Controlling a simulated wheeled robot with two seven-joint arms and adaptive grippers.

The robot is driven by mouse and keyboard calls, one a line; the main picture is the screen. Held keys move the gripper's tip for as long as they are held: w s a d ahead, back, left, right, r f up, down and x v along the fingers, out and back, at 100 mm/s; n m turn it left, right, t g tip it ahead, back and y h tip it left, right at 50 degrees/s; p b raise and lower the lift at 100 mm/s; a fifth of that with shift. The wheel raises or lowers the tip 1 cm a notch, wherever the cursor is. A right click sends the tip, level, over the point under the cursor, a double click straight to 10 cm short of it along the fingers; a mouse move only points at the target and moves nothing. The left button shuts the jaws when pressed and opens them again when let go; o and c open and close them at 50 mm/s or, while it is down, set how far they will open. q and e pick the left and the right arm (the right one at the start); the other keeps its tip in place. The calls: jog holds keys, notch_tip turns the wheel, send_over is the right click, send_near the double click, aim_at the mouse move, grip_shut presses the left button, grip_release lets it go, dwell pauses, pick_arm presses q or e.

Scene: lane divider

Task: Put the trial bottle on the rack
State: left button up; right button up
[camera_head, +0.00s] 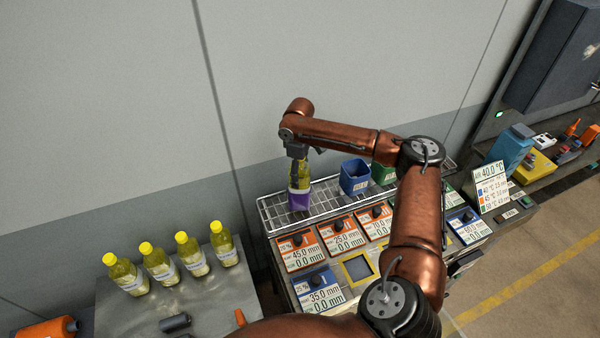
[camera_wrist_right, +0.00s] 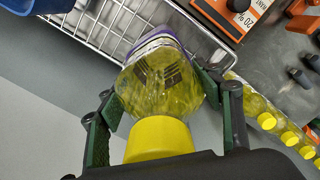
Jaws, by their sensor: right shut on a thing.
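The trial bottle (camera_head: 300,176), with yellow-green contents, is upright at the left part of the wire rack (camera_head: 270,213). My right gripper (camera_head: 298,157) is above it, shut on it from the cap end. In the right wrist view the bottle (camera_wrist_right: 160,85) has its yellow cap towards the camera, between the green finger pads of my right gripper (camera_wrist_right: 155,110). A purple cup-like part (camera_head: 299,200) is at the bottle's lower end, over the rack; whether the bottle stands inside it I cannot tell. The bottle's base is hidden. My left gripper is not in view.
A blue bin (camera_head: 354,178) and a green bin (camera_head: 383,174) stand on the rack to the right. Several similar yellow-capped bottles (camera_head: 158,264) stand on the grey table at left. A panel with orange dial units (camera_head: 298,250) lies in front of the rack; a wall rises behind.

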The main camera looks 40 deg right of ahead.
jog(key=shift+r, duration=0.1)
jog(key=o, duration=2.1)
notch_tip(320, 180, up, 12)
jog(key=shift+b, duration=1.2)
